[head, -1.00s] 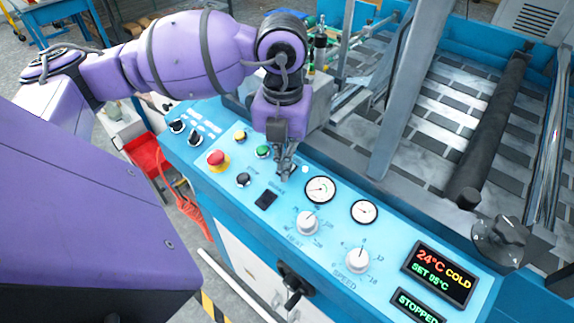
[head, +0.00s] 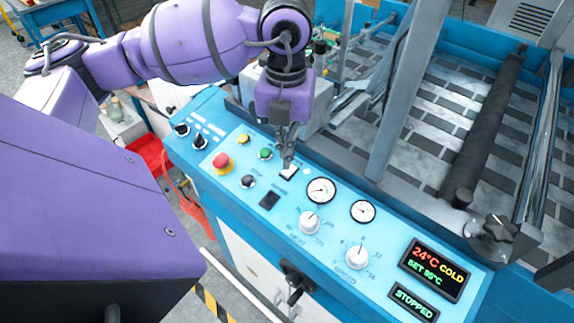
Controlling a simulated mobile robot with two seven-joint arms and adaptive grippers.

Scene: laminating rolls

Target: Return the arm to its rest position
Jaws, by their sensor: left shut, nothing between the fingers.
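My left arm (head: 195,40) is purple and reaches in from the left over the blue control panel (head: 330,270). My left gripper (head: 287,163) points down with its fingers shut and empty. Its tips are just above or at a small white-topped switch (head: 289,172), left of the first round gauge (head: 320,190); I cannot tell whether they touch. My right gripper is not in view.
The panel holds a red emergency button (head: 221,161), a green button (head: 265,154), a heat knob (head: 309,222), a speed knob (head: 357,257) and a display (head: 435,269) reading 24°C COLD. A grey upright bar (head: 405,100) and a dark roller (head: 488,130) stand to the right.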

